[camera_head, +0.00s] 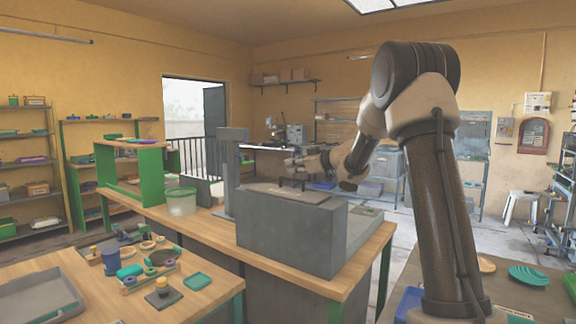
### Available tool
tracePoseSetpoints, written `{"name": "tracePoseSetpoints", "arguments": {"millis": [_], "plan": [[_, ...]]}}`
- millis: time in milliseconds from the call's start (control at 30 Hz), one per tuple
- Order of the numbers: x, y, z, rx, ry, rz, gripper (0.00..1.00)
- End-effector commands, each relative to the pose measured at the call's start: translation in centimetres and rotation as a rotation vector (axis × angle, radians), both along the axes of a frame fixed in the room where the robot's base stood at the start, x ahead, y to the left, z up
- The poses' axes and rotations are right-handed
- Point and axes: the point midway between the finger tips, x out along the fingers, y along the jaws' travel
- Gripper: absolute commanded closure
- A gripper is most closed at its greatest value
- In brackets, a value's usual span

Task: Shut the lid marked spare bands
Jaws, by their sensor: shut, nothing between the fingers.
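A large grey block-like box (283,236) stands on the wooden workbench. A flat brownish-grey panel (270,190) lies along its top. I cannot read any marking, so I cannot tell whether this is the lid marked spare bands. A tall grey upright (231,165) rises at the box's left end. My gripper (291,167) is small in view, shut and empty, over the rear part of the box top. I cannot tell whether it touches the panel. The far side of the box is hidden.
A translucent bucket (181,204) and a green-framed shelf (148,173) stand left on the workbench (190,226). A nearer table (205,262) holds a grey tray (38,297), a blue cup (110,259) and small parts. Grey floor shows at right.

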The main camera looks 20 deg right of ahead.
Motion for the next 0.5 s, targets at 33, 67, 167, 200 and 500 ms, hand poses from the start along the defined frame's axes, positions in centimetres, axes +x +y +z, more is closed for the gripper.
{"name": "tracePoseSetpoints", "arguments": {"millis": [33, 67, 167, 200, 500], "plan": [[0.2, -0.3, -0.3, 0.027, 0.019, -0.001, 1.00], [0.3, -0.5, -0.5, 0.043, 0.031, 0.000, 1.00], [0.6, -0.9, -0.8, 0.088, 0.062, -0.001, 1.00], [0.7, -1.0, -1.0, 0.086, 0.061, 0.000, 1.00], [1.1, -1.5, -1.6, 0.083, 0.059, 0.000, 1.00]]}}
